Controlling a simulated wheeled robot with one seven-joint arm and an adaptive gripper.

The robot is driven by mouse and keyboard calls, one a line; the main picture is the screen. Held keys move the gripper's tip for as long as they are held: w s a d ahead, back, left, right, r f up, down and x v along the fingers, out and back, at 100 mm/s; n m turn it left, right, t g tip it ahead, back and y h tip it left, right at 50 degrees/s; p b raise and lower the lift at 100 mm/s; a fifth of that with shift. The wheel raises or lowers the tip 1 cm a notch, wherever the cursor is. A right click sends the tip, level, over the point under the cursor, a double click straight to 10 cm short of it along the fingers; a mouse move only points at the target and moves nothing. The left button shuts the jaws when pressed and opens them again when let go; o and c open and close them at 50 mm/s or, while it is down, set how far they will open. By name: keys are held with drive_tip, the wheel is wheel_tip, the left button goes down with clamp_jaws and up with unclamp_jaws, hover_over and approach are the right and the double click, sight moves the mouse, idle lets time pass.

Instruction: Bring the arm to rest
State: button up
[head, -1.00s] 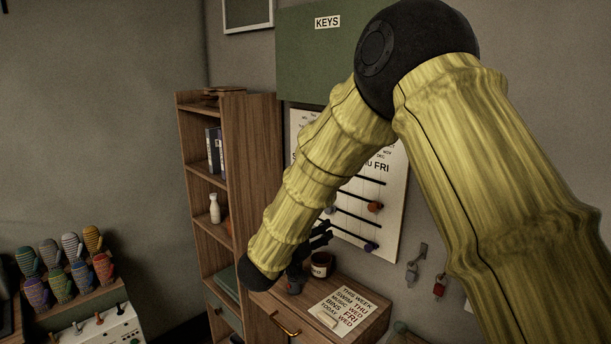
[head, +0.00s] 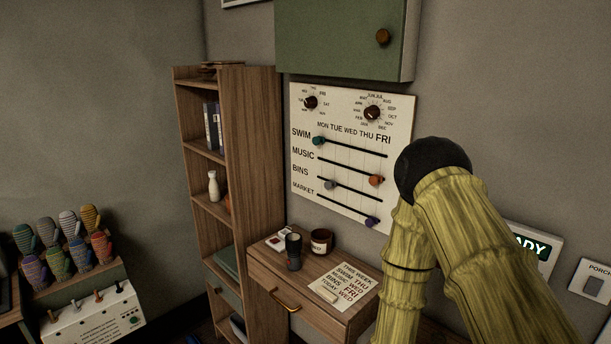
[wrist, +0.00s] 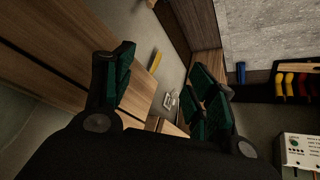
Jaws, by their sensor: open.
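My arm (head: 480,240) stands at the right of the head view, bent at a black elbow joint, with its forearm pointing down and out of the bottom of the frame. My gripper is outside the head view. In the wrist view my gripper (wrist: 160,92) shows with its two dark green fingers well apart. Nothing is between the fingers.
A wall board with sliders and dials (head: 340,150) hangs behind, left of my elbow. Below it a wooden desk (head: 275,262) holds a card, a dark cup and a jar. A shelf (head: 250,150) stands left. Mittens (head: 60,262) stand at far left. A green cabinet (head: 340,40) hangs above.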

drive_tip(key=s+d+f+g, duration=0.2)
drive_tip(key=s+f, duration=0.1)
drive_tip(key=s, duration=0.6)
drive_tip(key=s+d+f+g+y+b, duration=0.1)
drive_tip(key=s+d+f+g, duration=0.1)
drive_tip(key=s, duration=0.7)
drive_tip(key=s+d+f+g+b, duration=0.1)
drive_tip(key=s+f, duration=0.3)
drive_tip(key=s, duration=0.5)
drive_tip(key=shift+d+m+g, duration=0.4)
drive_tip(key=shift+d+g, duration=0.1)
drive_tip(key=shift+g, duration=0.3)
